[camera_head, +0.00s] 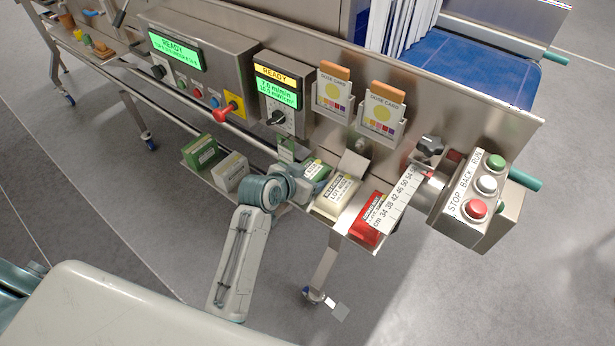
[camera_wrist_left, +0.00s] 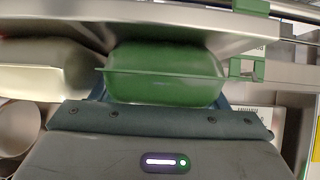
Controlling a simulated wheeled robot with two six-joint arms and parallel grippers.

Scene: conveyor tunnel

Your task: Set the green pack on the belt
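The green pack (camera_head: 317,170) lies on the front shelf, left of a cream pack, with a white label on top. In the left wrist view the green pack (camera_wrist_left: 165,75) fills the space right in front of my left gripper (camera_wrist_left: 160,100). In the head view my left gripper (camera_head: 303,184) is at the near side of the green pack, and its fingers are mostly hidden. Whether they press on the pack does not show clearly. The blue belt (camera_head: 465,65) is at the upper right, behind the steel panel. My right gripper is not in view.
A cream pack (camera_head: 338,196) and a red pack (camera_head: 370,218) lie to the right on the shelf. Green and white boxes (camera_head: 201,152) (camera_head: 230,172) stand to the left. A steel panel (camera_head: 410,115) with dose cards separates shelf and belt. A button box (camera_head: 478,200) stands at the right end.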

